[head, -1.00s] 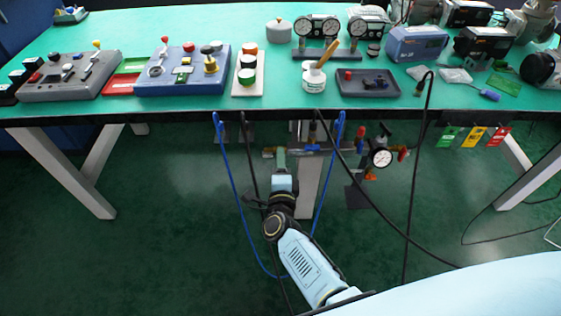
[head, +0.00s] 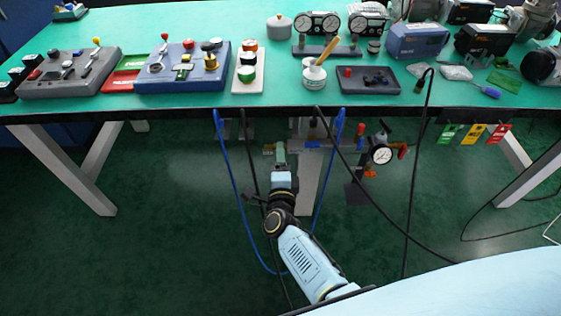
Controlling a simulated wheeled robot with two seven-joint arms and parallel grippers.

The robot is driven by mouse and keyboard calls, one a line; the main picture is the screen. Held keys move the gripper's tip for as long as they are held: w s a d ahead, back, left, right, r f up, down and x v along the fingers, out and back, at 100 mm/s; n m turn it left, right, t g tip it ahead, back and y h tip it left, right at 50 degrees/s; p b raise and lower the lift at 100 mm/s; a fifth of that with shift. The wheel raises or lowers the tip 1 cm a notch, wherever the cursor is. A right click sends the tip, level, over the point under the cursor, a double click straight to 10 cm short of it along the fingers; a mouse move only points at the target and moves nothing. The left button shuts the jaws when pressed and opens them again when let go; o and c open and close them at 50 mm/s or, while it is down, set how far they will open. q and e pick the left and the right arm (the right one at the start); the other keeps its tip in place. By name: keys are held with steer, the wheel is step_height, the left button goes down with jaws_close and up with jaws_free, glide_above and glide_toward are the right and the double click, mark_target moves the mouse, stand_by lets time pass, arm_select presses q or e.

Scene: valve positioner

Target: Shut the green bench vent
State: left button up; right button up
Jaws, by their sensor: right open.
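Below the bench's front edge, in the head view, a pipe assembly with small valves runs across the bench's middle support. A green lever-like part (head: 279,150), which looks like the green bench vent, is at the left end of this pipework. My right gripper (head: 280,166) is open at this green part, with its light-blue arm reaching up from below. The gripper hides part of it, and I cannot tell whether they touch or how far the vent is turned. My left gripper is out of view.
A pressure gauge (head: 381,155) sits on the pipework to the right. A blue hose (head: 229,165) and black cables hang around my arm. Green, yellow and red tags (head: 474,134) hang at the right. The green bench top (head: 200,104) overhangs the pipework.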

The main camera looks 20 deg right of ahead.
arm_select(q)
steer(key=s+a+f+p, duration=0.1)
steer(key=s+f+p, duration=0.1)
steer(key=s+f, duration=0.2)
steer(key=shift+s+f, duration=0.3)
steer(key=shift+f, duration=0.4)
arm_select(e)
steer(key=v, duration=1.3)
steer(key=shift+s, duration=0.2)
steer(key=shift+a, duration=0.1)
